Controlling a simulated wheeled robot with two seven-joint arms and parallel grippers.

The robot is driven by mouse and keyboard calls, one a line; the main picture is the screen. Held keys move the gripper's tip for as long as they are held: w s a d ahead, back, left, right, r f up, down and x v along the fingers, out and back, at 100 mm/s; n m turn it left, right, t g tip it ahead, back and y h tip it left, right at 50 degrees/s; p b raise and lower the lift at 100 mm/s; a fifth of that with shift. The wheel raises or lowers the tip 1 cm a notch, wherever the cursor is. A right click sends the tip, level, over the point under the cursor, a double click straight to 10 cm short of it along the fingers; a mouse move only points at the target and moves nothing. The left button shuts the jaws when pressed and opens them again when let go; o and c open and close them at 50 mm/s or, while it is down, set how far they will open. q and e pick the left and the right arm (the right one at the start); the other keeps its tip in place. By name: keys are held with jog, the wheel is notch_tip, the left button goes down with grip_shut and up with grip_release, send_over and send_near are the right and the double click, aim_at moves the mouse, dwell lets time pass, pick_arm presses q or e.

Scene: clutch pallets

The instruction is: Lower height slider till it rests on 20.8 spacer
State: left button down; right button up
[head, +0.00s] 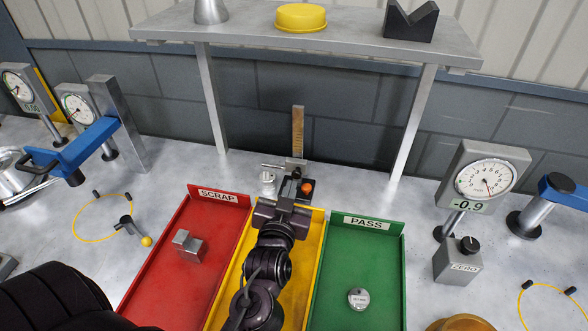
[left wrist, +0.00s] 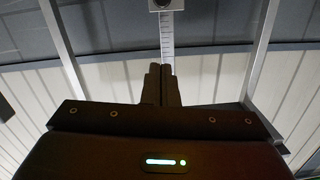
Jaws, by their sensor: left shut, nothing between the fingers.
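The height gauge has an upright brown scale (head: 298,130) behind the yellow tray. A grey slider with a thin bar (head: 276,167) reaching left is low on it in the head view. A small silver cylinder (head: 268,184), perhaps the spacer, stands below the bar's left end; I cannot tell whether they touch. An orange knob (head: 307,187) is at the gauge's right. My left gripper (head: 291,188) is shut and empty, in front of the gauge and hiding its lower part. In the left wrist view its closed fingers (left wrist: 161,85) point toward the scale (left wrist: 167,30). My right gripper is out of view.
A red SCRAP tray (head: 221,198) holding a grey block and a green PASS tray (head: 369,222) holding a round weight flank the yellow tray (head: 318,215). A shelf (head: 240,35) stands over the back on legs. A dial gauge reading -0.9 (head: 490,178) is at right.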

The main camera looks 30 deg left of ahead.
pick_arm(q)
jog(key=b, duration=0.4)
send_over(296, 175)
jog(key=d+v, duration=0.1)
jog(key=v, duration=0.3)
jog(key=f, duration=0.1)
jog(key=shift+w+a+f+b, duration=0.2)
jog(key=shift+w+f+b, duration=0.15)
jog(key=shift+f+b, duration=0.25)
jog(key=shift+w+a+f+b, duration=0.2)
jog(key=shift+w+f+b, duration=0.2)
jog(key=shift+f, duration=0.25)
jog(key=shift+a+f+b, duration=0.25)
jog(key=shift+f+b, duration=0.45)
jog(key=shift+b, duration=0.25)
notch_tip(296, 175, down, 4)
jog(key=shift+f+b, duration=0.1)
jog(key=shift+b, duration=0.8)
